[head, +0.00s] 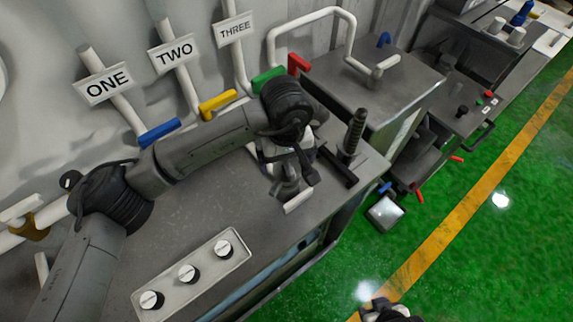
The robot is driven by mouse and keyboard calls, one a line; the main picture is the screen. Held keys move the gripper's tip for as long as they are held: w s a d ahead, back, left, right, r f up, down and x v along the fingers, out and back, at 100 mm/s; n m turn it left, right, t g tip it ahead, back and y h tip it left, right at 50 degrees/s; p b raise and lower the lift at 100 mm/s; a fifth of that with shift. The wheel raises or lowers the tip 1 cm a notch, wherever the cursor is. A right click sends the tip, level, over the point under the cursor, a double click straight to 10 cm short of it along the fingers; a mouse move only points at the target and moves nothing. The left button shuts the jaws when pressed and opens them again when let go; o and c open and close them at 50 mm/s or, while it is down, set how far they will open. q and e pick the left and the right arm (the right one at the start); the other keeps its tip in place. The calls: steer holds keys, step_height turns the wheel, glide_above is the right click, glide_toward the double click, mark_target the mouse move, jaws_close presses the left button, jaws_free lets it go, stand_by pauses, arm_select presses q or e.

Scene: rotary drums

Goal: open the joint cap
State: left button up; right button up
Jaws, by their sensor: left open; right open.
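My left gripper (298,172) hangs over the right end of the grey bench top, its fingers pointing down and open. A small metal fitting shows at and below the fingers, partly hidden by them; I cannot tell whether they touch it. I cannot tell for sure which part is the joint cap. A dark threaded post (352,135) with a black bar at its foot stands just right of the gripper. My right gripper (385,311) shows only in part at the bottom edge, over the green floor, apart from the bench.
Pipes labelled ONE (108,84), TWO (174,54) and THREE (234,29) rise behind the bench. Blue (159,132), yellow (217,104), green (268,78) and red (299,64) handles line the back. A panel with three knobs (188,273) lies in front.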

arm_select(q)
steer(key=shift+f, duration=1.5)
